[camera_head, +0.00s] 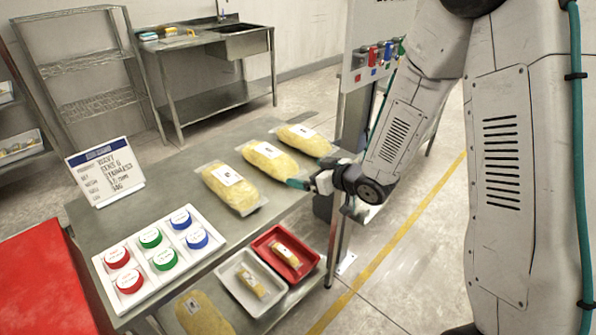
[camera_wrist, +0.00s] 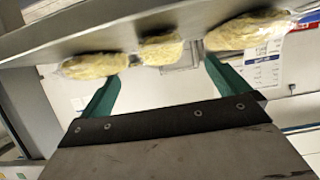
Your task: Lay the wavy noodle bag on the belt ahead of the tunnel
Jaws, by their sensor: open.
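Three clear bags of yellow noodles lie in a slanting row on the grey steel table: a near bag (camera_head: 233,188), a middle bag (camera_head: 270,160) and a far bag (camera_head: 304,139). Each has a white label; I cannot tell which one is wavy. My gripper (camera_head: 308,184) is at the table's right edge, beside the middle and far bags, touching none that I can make out. In the wrist view my gripper (camera_wrist: 168,64) has its green fingers spread and empty, with the middle bag (camera_wrist: 160,48) beyond the gap. No belt or tunnel is recognisable.
A white tray (camera_head: 103,262) of coloured round pieces and a printed sign (camera_head: 104,172) stand left. A red tray (camera_head: 312,259) and a white tray (camera_head: 225,281) hold small packs. Another yellow bag (camera_head: 203,316) lies at the bottom. A panel post (camera_head: 354,106) stands behind my gripper.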

